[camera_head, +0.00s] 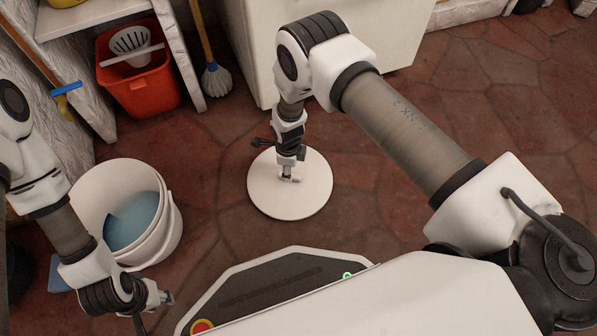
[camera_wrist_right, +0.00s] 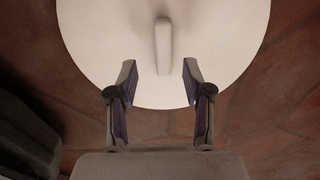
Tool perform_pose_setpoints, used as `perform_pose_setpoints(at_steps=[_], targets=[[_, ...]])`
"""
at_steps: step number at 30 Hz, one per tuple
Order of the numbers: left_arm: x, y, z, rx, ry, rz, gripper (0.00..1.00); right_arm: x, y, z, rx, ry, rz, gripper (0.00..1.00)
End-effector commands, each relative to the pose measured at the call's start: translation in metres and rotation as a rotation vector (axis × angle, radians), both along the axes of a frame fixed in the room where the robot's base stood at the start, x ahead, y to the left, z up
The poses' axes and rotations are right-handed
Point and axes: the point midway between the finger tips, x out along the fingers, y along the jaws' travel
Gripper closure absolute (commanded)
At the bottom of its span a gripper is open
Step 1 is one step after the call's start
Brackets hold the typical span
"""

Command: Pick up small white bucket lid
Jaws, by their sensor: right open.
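The white bucket lid (camera_head: 262,193) is a flat round disc lying on the floor in the head view. It fills the upper part of the right wrist view (camera_wrist_right: 220,40), where a raised bar handle (camera_wrist_right: 163,45) shows on it. My right gripper (camera_head: 290,179) points down over the lid. In the right wrist view my right gripper (camera_wrist_right: 161,75) is open, its two fingers apart and nothing between them, with the handle just ahead of the gap. My left gripper (camera_head: 165,297) is low at the left, away from the lid; its fingers are too small to read.
A white bucket (camera_head: 168,238) with a blue thing inside stands left of the lid. A red bucket (camera_head: 147,92) and a mop (camera_head: 214,78) are at the back left. A white cabinet (camera_head: 262,45) stands behind. The stone floor (camera_head: 400,195) right of the lid is clear.

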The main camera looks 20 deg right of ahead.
Motion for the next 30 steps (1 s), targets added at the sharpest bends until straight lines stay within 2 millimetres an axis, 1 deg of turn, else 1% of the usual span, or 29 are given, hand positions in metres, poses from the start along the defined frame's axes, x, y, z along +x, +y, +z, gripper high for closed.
perform_pose_setpoints(at_steps=[1,2,6,7,9,15,16,17,18,19,20,30], targets=[[0.001,0.000,-0.008,0.000,-0.001,0.001,0.65,0.001,0.000,-0.010,0.000,-0.002,0.001,0.50],[0.001,0.000,-0.012,0.000,-0.002,0.001,0.65,0.002,0.000,-0.014,0.000,-0.002,0.001,0.50],[0.002,0.001,-0.034,0.001,-0.006,0.005,0.65,0.004,-0.001,-0.043,0.000,-0.001,0.001,0.50],[0.002,0.001,-0.036,0.001,-0.006,0.006,0.65,0.004,-0.001,-0.047,0.001,-0.002,0.001,0.50],[0.003,0.001,-0.039,0.001,-0.008,0.006,0.65,0.004,-0.001,-0.053,0.001,-0.003,0.001,0.50],[0.003,0.001,-0.035,0.001,-0.009,0.006,0.65,0.004,-0.001,-0.050,0.000,-0.004,0.002,0.50],[0.003,0.001,-0.035,0.001,-0.009,0.006,0.65,0.004,-0.001,-0.050,0.000,-0.004,0.002,0.57],[0.003,0.001,-0.035,0.001,-0.009,0.006,0.65,0.004,-0.001,-0.050,0.000,-0.004,0.002,0.68],[0.003,0.001,-0.035,0.001,-0.009,0.006,0.65,0.004,-0.001,-0.050,0.000,-0.004,0.002,0.82],[0.003,0.001,-0.035,0.001,-0.009,0.006,0.65,0.004,-0.001,-0.050,0.000,-0.004,0.002,0.93],[0.003,0.001,-0.035,0.001,-0.009,0.006,0.65,0.004,-0.001,-0.050,0.000,-0.004,0.003,1.00],[0.003,0.001,-0.034,0.001,-0.008,0.006,0.65,0.004,-0.001,-0.049,0.000,-0.004,0.003,1.00]])
